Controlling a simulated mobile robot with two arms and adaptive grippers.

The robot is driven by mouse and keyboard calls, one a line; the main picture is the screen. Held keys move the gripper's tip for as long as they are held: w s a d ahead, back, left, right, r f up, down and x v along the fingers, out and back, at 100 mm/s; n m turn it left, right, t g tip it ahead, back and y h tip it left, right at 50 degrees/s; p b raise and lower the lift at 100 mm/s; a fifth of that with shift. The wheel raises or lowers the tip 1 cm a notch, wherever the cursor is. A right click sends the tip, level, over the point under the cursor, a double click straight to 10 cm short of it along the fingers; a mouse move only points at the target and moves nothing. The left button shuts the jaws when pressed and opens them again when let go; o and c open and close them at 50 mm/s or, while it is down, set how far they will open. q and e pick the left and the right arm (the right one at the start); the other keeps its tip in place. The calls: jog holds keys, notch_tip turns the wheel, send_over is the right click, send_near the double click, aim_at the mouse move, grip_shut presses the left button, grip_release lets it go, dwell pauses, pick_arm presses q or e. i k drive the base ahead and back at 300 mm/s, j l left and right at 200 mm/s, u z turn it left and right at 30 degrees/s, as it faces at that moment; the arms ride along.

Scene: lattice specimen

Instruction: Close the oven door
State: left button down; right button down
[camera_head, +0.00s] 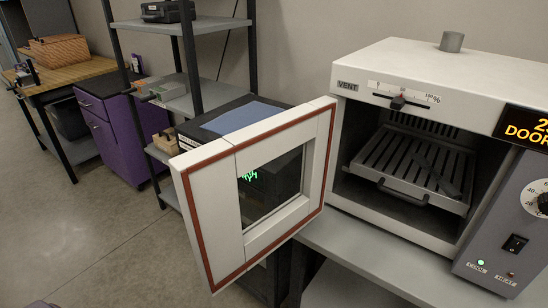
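The oven (447,64) is a white-topped box on a grey bench at the right. Its door (222,197) stands wide open, swung out to the left from the oven's left side. The door is a thick white panel with a red seal around its edge and a dark window (270,187) showing green marks. The chamber is exposed and holds a slatted rack (412,165) with a front handle. A yellow-lettered display (527,132) on the oven reads "DOOR", cut off by the picture edge. Neither of my grippers is in view.
The grey bench (345,250) extends below the oven and behind the door. A purple cabinet (115,140) and a wooden-topped table (70,75) are further left.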

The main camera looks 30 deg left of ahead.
aim_at(204, 177)
jog(key=i+j+z, duration=0.15)
jog(key=j+z, duration=0.25)
jog(key=j, duration=0.5)
jog(key=j+z, duration=0.4)
jog(key=j, duration=0.5)
jog(key=k+j+z, duration=0.15)
jog(key=j+z, duration=0.3)
jog(key=j, duration=0.45)
